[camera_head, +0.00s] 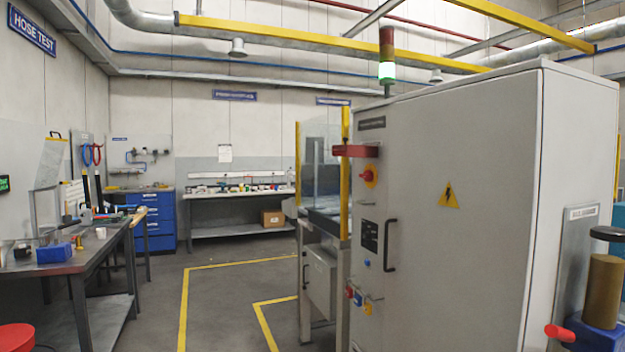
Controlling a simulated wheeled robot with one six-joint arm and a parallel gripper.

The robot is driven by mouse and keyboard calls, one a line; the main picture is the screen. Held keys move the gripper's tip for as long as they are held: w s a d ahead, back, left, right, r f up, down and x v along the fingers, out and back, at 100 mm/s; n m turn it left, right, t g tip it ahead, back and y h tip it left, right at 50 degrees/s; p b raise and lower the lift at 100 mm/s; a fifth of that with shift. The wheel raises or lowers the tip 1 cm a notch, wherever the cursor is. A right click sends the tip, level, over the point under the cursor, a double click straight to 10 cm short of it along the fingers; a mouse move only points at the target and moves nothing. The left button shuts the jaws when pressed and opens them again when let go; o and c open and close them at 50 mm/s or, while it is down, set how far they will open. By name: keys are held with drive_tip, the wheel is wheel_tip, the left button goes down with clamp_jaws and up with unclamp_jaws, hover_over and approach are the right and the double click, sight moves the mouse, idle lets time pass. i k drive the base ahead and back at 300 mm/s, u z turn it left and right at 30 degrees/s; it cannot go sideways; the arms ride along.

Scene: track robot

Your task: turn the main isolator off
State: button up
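The main isolator (368,176) appears to be the red rotary knob on a yellow plate, high on the narrow side face of the grey electrical cabinet (440,290). I see it at a slant, and its exact pointer position is too small to tell. A red bar-like piece (356,151) juts out just above it. A signal tower (387,62) on the cabinet shows its lower section lit green-white and its upper section dark red. My gripper is not in view, and nothing touches the knob.
Below the knob are a door handle (390,245), a black panel (369,235) and small red, blue and yellow items (357,297) hanging. A glass guard (321,165) stands beyond. A workbench (85,255) is left. Open floor (225,300) with yellow lines lies between.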

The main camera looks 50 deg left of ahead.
sight(367, 174)
drive_tip(key=u, duration=2.5)
drive_tip(key=i, duration=1.65)
drive_tip(key=z, duration=0.7)
